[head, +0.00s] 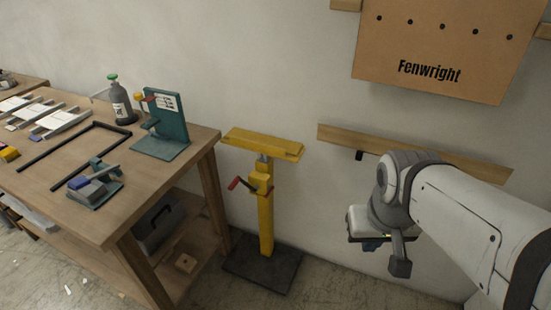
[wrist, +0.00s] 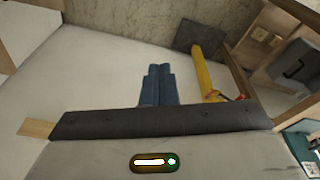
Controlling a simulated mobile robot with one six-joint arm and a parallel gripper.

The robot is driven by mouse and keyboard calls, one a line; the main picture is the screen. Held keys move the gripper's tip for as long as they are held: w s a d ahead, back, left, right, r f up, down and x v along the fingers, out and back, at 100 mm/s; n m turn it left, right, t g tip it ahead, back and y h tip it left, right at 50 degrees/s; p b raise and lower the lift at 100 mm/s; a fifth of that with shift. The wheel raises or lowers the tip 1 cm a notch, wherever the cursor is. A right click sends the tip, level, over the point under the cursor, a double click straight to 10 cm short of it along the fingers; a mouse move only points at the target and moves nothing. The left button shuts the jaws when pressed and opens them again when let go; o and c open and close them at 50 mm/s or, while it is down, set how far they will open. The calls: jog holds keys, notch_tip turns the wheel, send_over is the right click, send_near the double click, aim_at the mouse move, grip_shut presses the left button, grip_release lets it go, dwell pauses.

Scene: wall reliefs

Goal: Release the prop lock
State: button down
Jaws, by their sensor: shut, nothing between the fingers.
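The yellow prop (head: 265,225) stands upright on a dark base plate (head: 262,262), between the workbench and the wall. Its flat yellow head (head: 262,144) is at the top. A red-ended lever (head: 234,184) sticks out to the left of the post, below the head; I take it as the lock. In the wrist view the post (wrist: 203,75) slants right of my fingers, with the red lever (wrist: 239,97) partly cut off by my gripper body. My gripper (wrist: 160,68) has its blue fingers together and empty. It hangs right of the prop, clear of it.
The wooden workbench (head: 100,225) stands left of the prop, with a teal bracket (head: 165,120), a bottle (head: 119,105) and a clamp-like device (head: 95,185) on it. A wooden rail (head: 335,133) and a brown Fenwright panel (head: 440,45) are on the wall.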

jog(key=w+d+f+n+g+h+b, duration=0.2)
jog(key=w+f+n+h+b, duration=0.35)
jog(key=w+f, duration=0.2)
jog(key=w+d+f+n+g+h+b, duration=0.1)
jog(key=w+d+f+n+h+b, duration=0.3)
jog(key=w+f+b, duration=0.4)
jog(key=w+a+f+n+t+h+b, duration=0.2)
jog(key=w+a+f+n+h+b, duration=0.15)
jog(key=w, duration=0.35)
jog(key=w+a+f+n+t+h+b, duration=0.25)
jog(key=w+f, duration=0.25)
jog(key=w, duration=0.3)
jog(key=w+a+f+n+t+b, duration=0.35)
jog(key=a+f+t, duration=0.25)
jog(key=a+f, duration=0.2)
jog(key=w+a+f+n+t+b, duration=0.3)
jog(key=w+a+f+n+t, duration=0.25)
jog(key=a+f, duration=0.25)
jog(key=s+a+f+n+t+y+b, duration=0.2)
jog(key=a+f+n+t+y+b, duration=0.2)
jog(key=a+f+n+t+y, duration=0.3)
jog(key=a+f+t, duration=0.1)
jog(key=a+f, duration=0.4)
jog(key=shift+f, duration=0.25)
jog(key=shift+w, duration=0.15)
